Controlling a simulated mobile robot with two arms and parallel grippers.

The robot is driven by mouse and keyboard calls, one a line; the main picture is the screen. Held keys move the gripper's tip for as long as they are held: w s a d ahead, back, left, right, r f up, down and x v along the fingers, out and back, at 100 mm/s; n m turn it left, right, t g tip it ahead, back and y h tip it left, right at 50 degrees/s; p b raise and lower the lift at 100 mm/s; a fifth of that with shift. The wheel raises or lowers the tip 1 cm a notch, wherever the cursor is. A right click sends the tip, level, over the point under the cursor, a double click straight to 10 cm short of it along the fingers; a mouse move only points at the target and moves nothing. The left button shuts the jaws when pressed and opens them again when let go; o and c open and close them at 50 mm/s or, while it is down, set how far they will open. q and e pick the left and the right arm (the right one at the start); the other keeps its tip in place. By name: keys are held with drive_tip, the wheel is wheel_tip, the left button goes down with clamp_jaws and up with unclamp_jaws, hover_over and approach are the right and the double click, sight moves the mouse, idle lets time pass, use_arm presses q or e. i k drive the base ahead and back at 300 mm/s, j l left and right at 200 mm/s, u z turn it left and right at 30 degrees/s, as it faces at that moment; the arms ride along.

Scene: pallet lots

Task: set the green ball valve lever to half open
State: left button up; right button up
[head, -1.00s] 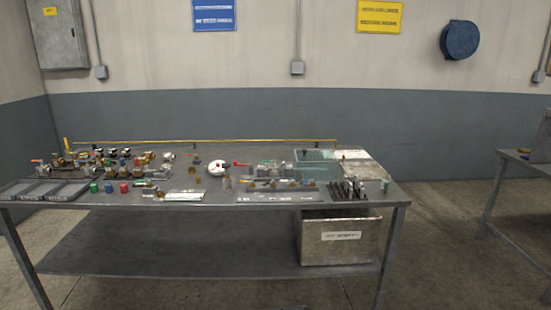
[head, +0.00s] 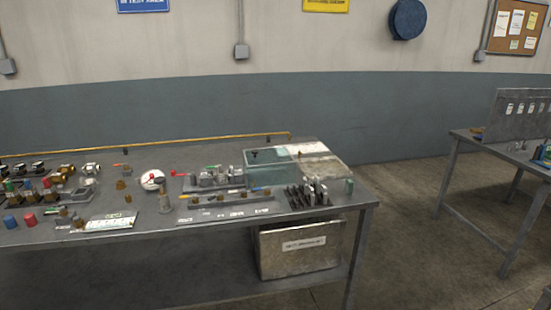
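The workbench (head: 200,229) carries several small valves and fittings. A small green lever-like part (head: 211,168) shows at the back of a grey metal assembly (head: 217,178) right of the middle of the bench. A red lever (head: 180,172) points out beside a round white piece (head: 152,180). Neither of my grippers is in view.
A teal-topped clear bin (head: 271,163) and a rack of dark upright pieces (head: 307,194) stand at the bench's right end. A labelled grey box (head: 300,250) sits below. A second table (head: 502,160) stands at right, with free floor (head: 420,230) between.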

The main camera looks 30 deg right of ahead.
sight(222, 177)
drive_tip(key=i+l+z, duration=0.1)
drive_tip(key=i+z, duration=0.6)
drive_tip(key=i, duration=0.55)
